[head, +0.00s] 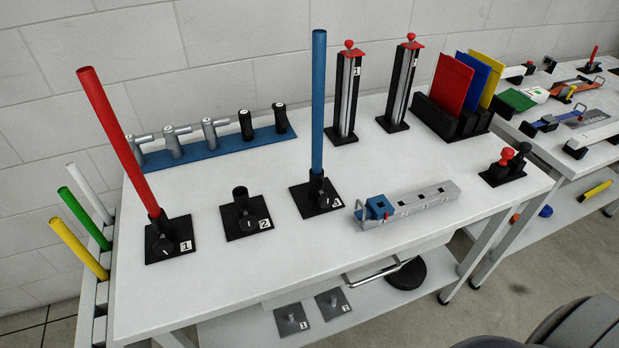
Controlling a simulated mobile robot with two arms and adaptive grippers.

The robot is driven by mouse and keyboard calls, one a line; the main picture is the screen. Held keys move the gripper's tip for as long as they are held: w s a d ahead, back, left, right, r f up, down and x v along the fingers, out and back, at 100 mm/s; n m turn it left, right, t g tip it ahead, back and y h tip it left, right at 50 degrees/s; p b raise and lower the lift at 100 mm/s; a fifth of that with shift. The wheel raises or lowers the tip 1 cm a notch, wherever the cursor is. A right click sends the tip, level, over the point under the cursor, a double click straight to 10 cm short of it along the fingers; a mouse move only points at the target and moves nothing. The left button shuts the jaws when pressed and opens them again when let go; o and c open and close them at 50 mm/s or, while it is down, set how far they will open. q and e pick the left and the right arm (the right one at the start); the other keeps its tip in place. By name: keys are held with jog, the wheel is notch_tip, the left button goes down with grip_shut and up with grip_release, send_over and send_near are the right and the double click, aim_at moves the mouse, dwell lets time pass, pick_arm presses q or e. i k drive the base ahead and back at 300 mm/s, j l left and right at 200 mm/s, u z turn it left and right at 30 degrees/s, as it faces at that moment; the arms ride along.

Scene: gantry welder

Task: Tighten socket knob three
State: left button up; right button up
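Socket three (302,204) is a black square base labelled 3 on the white table. A tall blue tube (318,100) stands upright in it. Its black knob (324,202) is on the front of the socket, beside the label; how tight it is cannot be told. Socket one (156,250) holds a leaning red tube (115,135). Socket two (236,229) is empty. Neither of my grippers is in view.
A grey rail with a blue block (428,205) lies right of socket three. Behind stand a blue rack (215,147) with several handles and two tall black stands (346,95) with red tops. Coloured plates (452,84) stand at the back right.

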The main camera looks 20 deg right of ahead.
aim_at(326, 200)
jog(key=k+l+z, duration=0.1)
jog(key=k+z, duration=0.25)
jog(key=k+l+z, duration=0.3)
jog(key=k, duration=0.3)
jog(key=j, duration=0.1)
